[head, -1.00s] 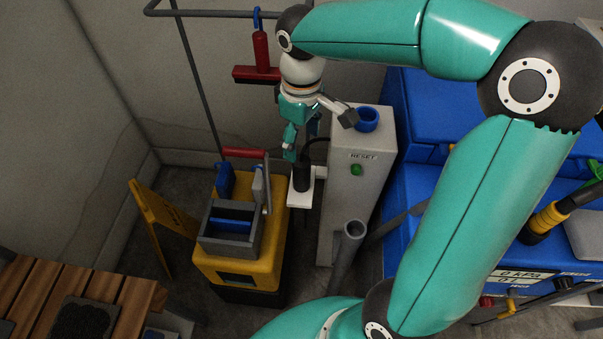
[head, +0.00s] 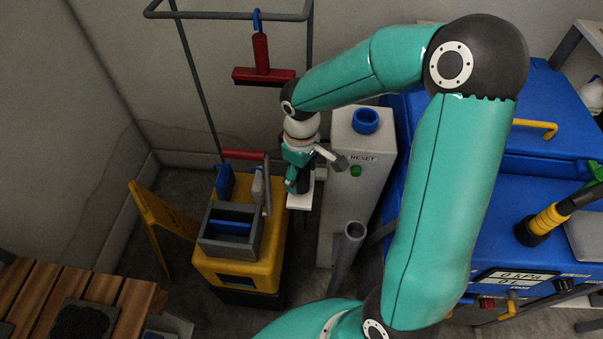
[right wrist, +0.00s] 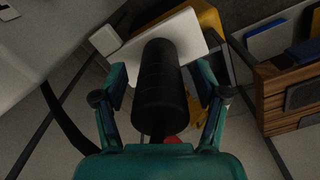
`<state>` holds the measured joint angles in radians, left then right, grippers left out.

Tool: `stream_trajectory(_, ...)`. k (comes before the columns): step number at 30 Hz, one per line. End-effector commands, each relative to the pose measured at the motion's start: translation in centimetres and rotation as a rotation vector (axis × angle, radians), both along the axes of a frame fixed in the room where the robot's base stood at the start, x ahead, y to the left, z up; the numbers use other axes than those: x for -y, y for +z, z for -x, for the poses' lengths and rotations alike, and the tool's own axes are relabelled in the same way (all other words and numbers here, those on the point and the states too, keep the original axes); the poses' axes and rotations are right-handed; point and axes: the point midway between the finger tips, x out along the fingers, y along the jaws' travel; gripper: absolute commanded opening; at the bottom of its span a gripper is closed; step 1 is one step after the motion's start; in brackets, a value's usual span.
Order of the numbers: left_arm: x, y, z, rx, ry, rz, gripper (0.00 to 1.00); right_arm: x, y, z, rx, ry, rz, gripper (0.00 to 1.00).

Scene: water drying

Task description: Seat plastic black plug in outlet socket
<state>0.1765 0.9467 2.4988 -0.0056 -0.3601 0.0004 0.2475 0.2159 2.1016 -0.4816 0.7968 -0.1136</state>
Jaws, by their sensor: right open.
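The black plug (right wrist: 158,85) is a ribbed cylinder standing on a small white shelf (right wrist: 190,32) in the right wrist view. My right gripper (right wrist: 160,98) is open, with one finger on each side of the plug; I cannot tell whether they touch it. In the head view the right gripper (head: 299,183) is over the white shelf (head: 299,202) and hides most of the plug. A black cable (right wrist: 68,122) shows at the left of the wrist view. I cannot make out the outlet socket. My left gripper is not in view.
The shelf sits beside a grey post (head: 352,205) with a green RESET button (head: 355,171) and blue ring (head: 366,120). A yellow mop bucket (head: 238,262) stands close left. A grey pipe (head: 347,255) rises in front. A blue machine (head: 535,240) is at right.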

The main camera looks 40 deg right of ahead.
Motion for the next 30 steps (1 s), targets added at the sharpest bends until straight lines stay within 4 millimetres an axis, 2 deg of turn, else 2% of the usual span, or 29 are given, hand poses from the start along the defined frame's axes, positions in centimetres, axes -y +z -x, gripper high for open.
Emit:
stream_trajectory(5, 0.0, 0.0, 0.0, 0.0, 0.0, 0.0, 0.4, 0.0, -0.02, -0.02, 0.001, 0.0, 0.0, 0.72)
stream_trajectory(17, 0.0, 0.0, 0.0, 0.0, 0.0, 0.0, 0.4, -0.03, 0.03, -0.06, 0.001, 0.001, 0.001, 0.07)
stream_trajectory(26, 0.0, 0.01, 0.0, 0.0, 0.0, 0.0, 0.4, -0.04, 0.18, -0.09, 0.002, 0.001, 0.001, 0.06)
stream_trajectory(30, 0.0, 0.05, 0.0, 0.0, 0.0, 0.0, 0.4, -0.02, 0.86, -0.16, 0.005, 0.001, 0.002, 0.06)
